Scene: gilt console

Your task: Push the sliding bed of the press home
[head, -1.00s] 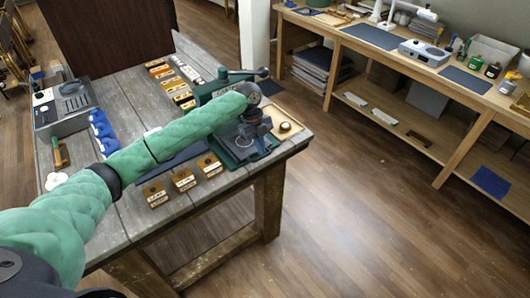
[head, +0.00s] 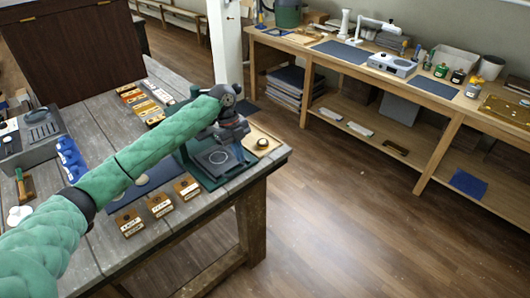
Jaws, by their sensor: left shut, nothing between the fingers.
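The green press (head: 195,91) stands near the right end of the grey wooden table, mostly hidden behind my left arm. Its sliding bed (head: 212,161), a dark plate with a paler square and a round mark, lies out on the near side of the press. My left gripper (head: 240,157) is shut and empty, pointing down at the right edge of the bed. I cannot tell whether it touches the bed. My right gripper is not in view.
Wooden blocks with labels (head: 160,205) stand in front of the press on the table (head: 104,252). A small wooden board with a round piece (head: 262,143) lies right of my gripper. A long workbench (head: 345,50) stands across the open floor.

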